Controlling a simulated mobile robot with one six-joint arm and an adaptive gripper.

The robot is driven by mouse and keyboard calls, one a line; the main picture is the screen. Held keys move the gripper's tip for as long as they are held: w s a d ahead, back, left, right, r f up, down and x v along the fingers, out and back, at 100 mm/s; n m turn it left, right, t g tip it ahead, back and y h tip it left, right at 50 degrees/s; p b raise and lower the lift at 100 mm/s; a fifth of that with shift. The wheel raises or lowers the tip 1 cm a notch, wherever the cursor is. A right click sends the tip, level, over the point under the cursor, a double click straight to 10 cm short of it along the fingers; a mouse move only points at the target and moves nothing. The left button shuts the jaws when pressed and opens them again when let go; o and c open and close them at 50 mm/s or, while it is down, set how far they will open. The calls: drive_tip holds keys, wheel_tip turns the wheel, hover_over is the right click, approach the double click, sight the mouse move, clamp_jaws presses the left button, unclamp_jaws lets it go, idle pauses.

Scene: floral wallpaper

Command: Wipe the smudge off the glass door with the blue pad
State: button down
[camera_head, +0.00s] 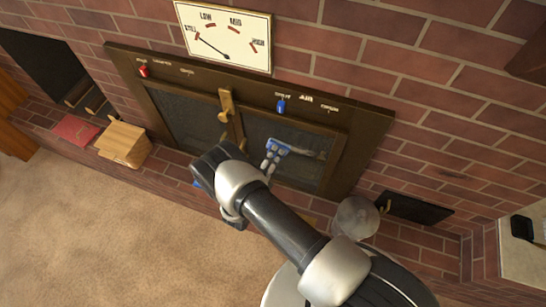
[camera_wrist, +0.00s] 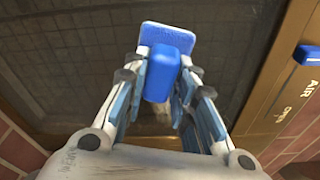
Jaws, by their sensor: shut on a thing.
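My gripper (camera_head: 270,164) is shut on the blue pad (camera_head: 279,146) in front of the right-hand glass door (camera_head: 258,127). In the wrist view the gripper's fingers (camera_wrist: 163,78) close on the pad's blue block-like handle (camera_wrist: 160,84). The pad's flat plate (camera_wrist: 168,37) lies beyond it, at or very near the dark glass (camera_wrist: 75,60). Whether it touches the glass I cannot tell. A pale grey smudge (camera_head: 313,154) shows on the glass just right of the pad in the head view. Part of it may be hidden behind the pad.
A brass latch (camera_head: 226,103) sticks out between the doors. A blue air slider (camera_head: 281,105) and red knob (camera_head: 143,70) sit on the top frame. A dial (camera_head: 226,36) hangs above. A wooden block (camera_head: 123,145) and red book (camera_head: 76,130) lie on the left ledge.

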drive_tip(key=shift+s+d+p, duration=0.2)
drive_tip(key=shift+s+d, duration=0.25)
drive_tip(key=shift+d, duration=0.9)
drive_tip(key=shift+s+d+p, duration=0.15)
drive_tip(key=shift+s+d, duration=0.3)
drive_tip(key=shift+d, duration=0.9)
drive_tip(key=shift+s+d+p, duration=0.2)
drive_tip(key=shift+s+d, duration=0.25)
drive_tip(key=shift+d, duration=0.9)
drive_tip(key=shift+s+d, duration=0.3)
drive_tip(key=shift+d, duration=0.5)
drive_tip(key=shift+s+d, duration=0.35)
drive_tip(key=shift+d, duration=0.45)
drive_tip(key=shift+s+d, duration=0.3)
drive_tip(key=shift+d, duration=0.5)
drive_tip(key=shift+s+d, duration=0.15)
drive_tip(key=shift+w+a+b, duration=0.7)
drive_tip(key=shift+a+b, duration=0.2)
drive_tip(key=shift+a, duration=0.85)
drive_tip(key=shift+w+a+b, duration=0.65)
drive_tip(key=shift+a+b, duration=0.3)
drive_tip(key=shift+a, duration=0.75)
drive_tip(key=shift+w+a+b, duration=0.7)
drive_tip(key=shift+a+b, duration=0.2)
drive_tip(key=shift+a, duration=0.85)
drive_tip(key=a+b, duration=0.1)
drive_tip(key=w+a, duration=0.1)
drive_tip(key=a, duration=0.1)
drive_tip(key=shift+b, duration=0.4)
